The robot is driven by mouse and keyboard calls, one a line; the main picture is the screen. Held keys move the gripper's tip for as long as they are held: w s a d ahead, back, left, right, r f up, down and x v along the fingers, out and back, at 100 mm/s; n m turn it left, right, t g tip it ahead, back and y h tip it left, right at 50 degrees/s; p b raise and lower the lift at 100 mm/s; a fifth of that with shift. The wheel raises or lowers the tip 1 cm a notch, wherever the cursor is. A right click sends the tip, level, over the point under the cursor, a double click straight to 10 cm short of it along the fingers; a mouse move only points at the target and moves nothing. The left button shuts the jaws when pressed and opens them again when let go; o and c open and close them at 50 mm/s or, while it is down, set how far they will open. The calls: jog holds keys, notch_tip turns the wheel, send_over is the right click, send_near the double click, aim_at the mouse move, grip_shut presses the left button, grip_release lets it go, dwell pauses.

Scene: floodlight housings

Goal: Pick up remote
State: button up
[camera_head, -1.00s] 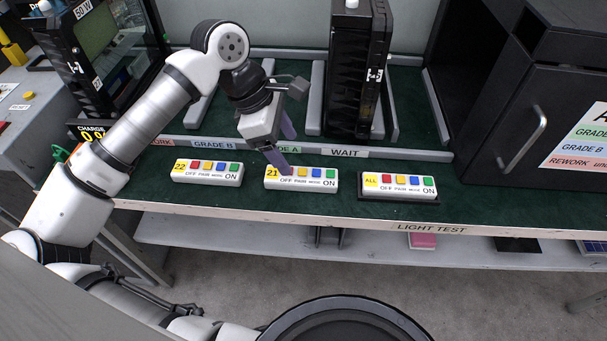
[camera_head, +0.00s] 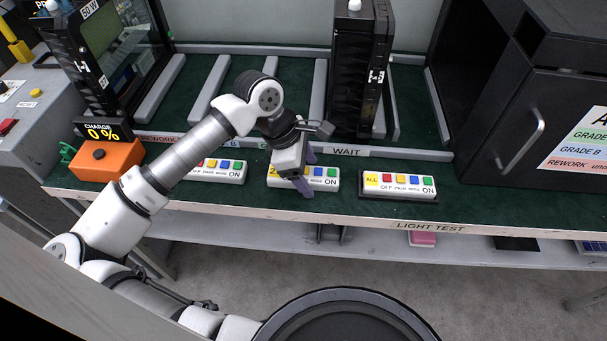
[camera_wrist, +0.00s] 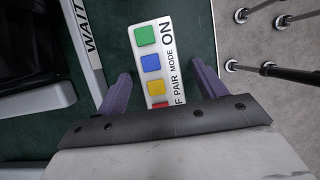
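Three white remotes with coloured buttons lie in a row along the front of the green bench. The middle remote (camera_head: 326,179) is partly hidden by my gripper (camera_head: 307,173). The left remote (camera_head: 228,171) is partly behind my arm, and the right remote (camera_head: 399,186), marked ALL, sits in a dark holder. In the wrist view, my open gripper (camera_wrist: 160,75) has one purple finger on each side of the middle remote (camera_wrist: 156,62), with gaps showing. The remote's near end is hidden by the gripper body. I cannot tell whether the fingertips touch the bench.
A black floodlight housing (camera_head: 357,75) stands behind the middle remote, near the WAIT label (camera_head: 346,151). Grey rails divide the bench. An orange box (camera_head: 105,160) and a charge display (camera_head: 103,130) are at left. A black cabinet (camera_head: 535,110) stands at right.

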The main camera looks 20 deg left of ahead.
jog(key=c, duration=1)
jog(key=shift+c, duration=0.2)
jog(key=shift+r, duration=0.1)
